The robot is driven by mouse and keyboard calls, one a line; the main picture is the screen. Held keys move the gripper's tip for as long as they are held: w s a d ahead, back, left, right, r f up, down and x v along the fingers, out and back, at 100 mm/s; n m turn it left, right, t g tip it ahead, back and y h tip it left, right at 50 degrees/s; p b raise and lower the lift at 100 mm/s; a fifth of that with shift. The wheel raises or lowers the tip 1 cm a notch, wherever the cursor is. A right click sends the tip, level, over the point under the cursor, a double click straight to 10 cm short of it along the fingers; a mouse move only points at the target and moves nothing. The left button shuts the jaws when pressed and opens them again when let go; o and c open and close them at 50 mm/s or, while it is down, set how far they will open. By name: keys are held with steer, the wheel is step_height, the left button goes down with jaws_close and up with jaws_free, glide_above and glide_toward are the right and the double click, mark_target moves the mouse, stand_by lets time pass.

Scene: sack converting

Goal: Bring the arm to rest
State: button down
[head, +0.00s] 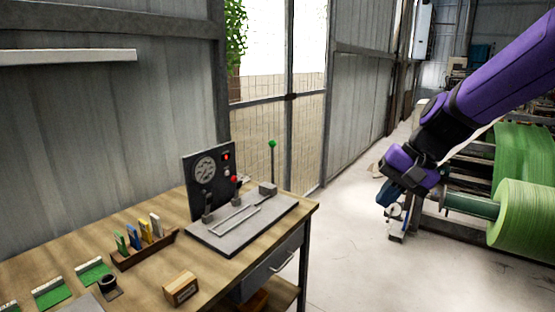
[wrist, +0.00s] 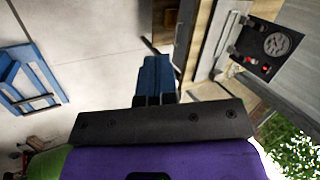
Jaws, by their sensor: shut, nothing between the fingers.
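My gripper (head: 386,195) is at the end of my purple arm on the right of the head view. It hangs in the air over the floor, right of the workbench (head: 150,268) and clear of it. In the wrist view the blue fingers of my gripper (wrist: 156,66) are together and hold nothing. Nothing touches them there.
The workbench carries a dark control panel (head: 209,172) with a dial, a lever with a green knob (head: 272,144), a wooden rack (head: 146,249) and a small box (head: 180,288). A green roll (head: 525,213) on a machine stands close to my arm at right. Open floor (head: 345,262) lies between.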

steer(key=s+d+r+n+t+h, duration=0.2)
steer(key=s+d+r, duration=0.1)
steer(key=s, duration=0.6)
steer(key=s+d+r+n+t+h, duration=0.1)
steer(key=s+d+r+h, duration=0.2)
steer(key=s+d, duration=0.3)
steer(key=shift+s+r+n+t, duration=0.2)
steer(key=shift+s+n+t, duration=0.2)
steer(key=shift+s, duration=1.85)
